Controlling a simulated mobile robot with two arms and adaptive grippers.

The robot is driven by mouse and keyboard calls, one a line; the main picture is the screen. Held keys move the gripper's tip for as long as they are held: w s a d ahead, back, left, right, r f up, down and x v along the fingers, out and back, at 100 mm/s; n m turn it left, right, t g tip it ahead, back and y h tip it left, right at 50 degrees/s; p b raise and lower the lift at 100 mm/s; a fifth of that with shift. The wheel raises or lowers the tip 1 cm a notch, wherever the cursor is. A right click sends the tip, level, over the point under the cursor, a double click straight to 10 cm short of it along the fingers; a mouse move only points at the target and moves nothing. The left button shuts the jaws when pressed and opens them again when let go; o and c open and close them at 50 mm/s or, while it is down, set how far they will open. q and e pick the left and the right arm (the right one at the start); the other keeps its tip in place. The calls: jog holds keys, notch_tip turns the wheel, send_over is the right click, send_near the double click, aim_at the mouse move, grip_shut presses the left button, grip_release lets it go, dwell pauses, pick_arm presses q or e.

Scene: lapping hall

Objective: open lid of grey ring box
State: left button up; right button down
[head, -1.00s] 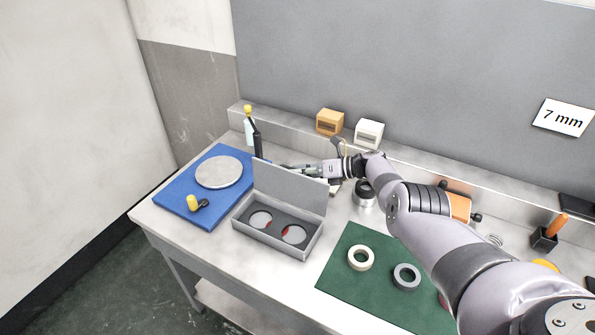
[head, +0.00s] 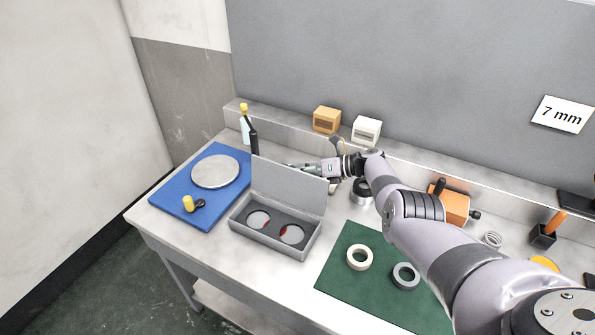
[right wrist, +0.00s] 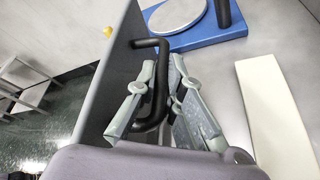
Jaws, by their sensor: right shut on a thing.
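The grey ring box (head: 240,226) stands on the bench with its lid (head: 287,187) raised, roughly upright along the back edge. Inside are two round discs with red showing beside them. My right gripper (head: 308,168) is behind the lid, partly hidden by it in the head view. In the right wrist view the lid (right wrist: 110,70) is a grey panel with a bent black handle (right wrist: 152,44). My right gripper (right wrist: 160,85) is shut on this handle. My left gripper is not in view.
A blue board (head: 222,206) with a round grey plate (head: 215,171) lies left of the box. A green mat (head: 340,282) with a cream ring (head: 359,257) and a grey ring (head: 405,275) lies right.

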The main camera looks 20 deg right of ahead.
jog(key=c, duration=1.7)
grip_release()
jog(key=shift+d, duration=0.1)
jog(key=v, duration=1.1)
jog(key=shift+s+d+r, duration=0.15)
jog(key=shift+s+d, duration=0.1)
jog(key=shift+d, duration=0.05)
